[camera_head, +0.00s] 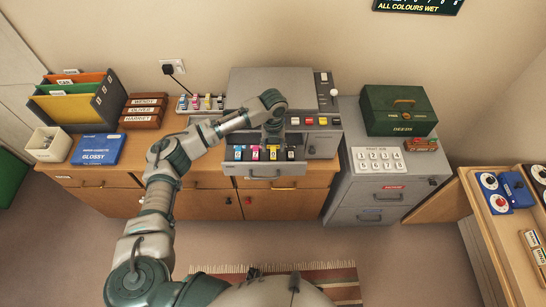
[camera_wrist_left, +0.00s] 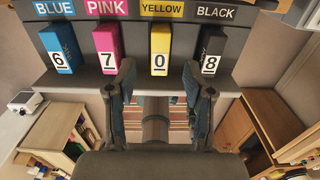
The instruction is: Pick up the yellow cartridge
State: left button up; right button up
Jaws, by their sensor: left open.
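The yellow cartridge (camera_wrist_left: 160,48) stands in its slot under a YELLOW label and bears the number 0. In the head view the yellow cartridge (camera_head: 273,153) sits in the printer's open front tray (camera_head: 262,170). A pink cartridge (camera_wrist_left: 107,45) is to its left and a black cartridge (camera_wrist_left: 208,58) to its right; a blue cartridge (camera_wrist_left: 59,48) is farthest left. My left gripper (camera_wrist_left: 158,75) is open and empty, its fingertips spread to either side of the yellow cartridge's lower end. Whether they touch anything is unclear. My left gripper (camera_head: 273,133) hangs over the tray in the head view. My right gripper is out of view.
The grey printer (camera_head: 270,88) stands on a wooden cabinet (camera_head: 205,205). A rack of more cartridges (camera_head: 200,103) is left of it. A green box (camera_head: 398,110) stands on a grey cabinet (camera_head: 362,200) at right. A striped rug (camera_head: 335,280) lies in front.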

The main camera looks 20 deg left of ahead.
aim_at(273, 153)
pick_arm(q)
notch_tip(273, 153, down, 4)
jog(key=shift+w+f, duration=0.1)
jog(key=shift+f, duration=0.15)
grip_shut()
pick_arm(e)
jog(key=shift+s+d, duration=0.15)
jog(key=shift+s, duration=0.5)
